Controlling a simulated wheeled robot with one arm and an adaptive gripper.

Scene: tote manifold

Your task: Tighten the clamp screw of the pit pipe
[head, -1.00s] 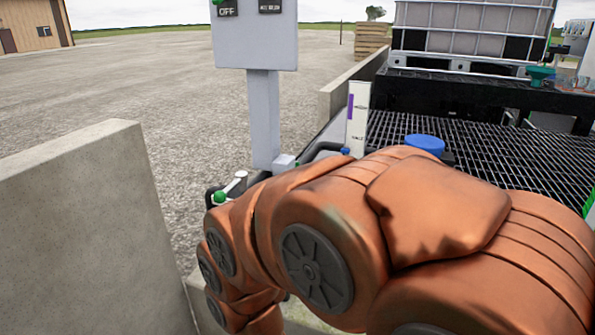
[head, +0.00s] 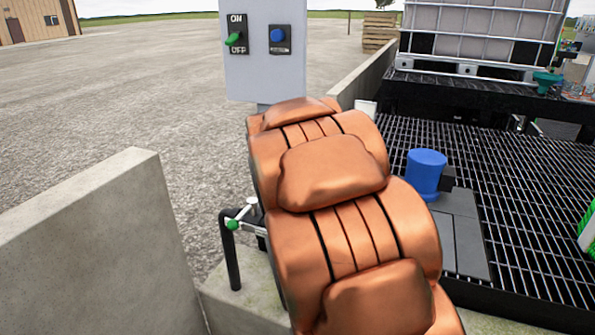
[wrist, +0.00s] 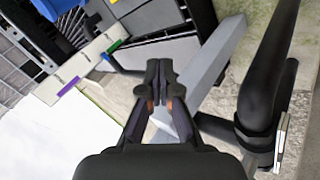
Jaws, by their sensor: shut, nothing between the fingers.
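In the head view, a black pipe (head: 230,262) rises beside the low concrete ledge, left of my arm. A pale fitting with a green knob (head: 232,224) and a white-tipped part sits at its top. I cannot tell which part is the clamp screw. In the wrist view, a thick black pipe (wrist: 268,85) stands right of my gripper (wrist: 160,85), with a metal piece (wrist: 282,135) near its lower end. My gripper is shut and empty, in front of a grey post (wrist: 212,68), apart from the thick pipe. My arm hides the gripper in the head view.
A switch box (head: 265,60) stands behind my arm. A concrete wall (head: 90,240) is at left. A black grating (head: 530,200) with a blue capped part (head: 426,172) lies at right. In the wrist view, a white marked strip (wrist: 88,62) is at upper left.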

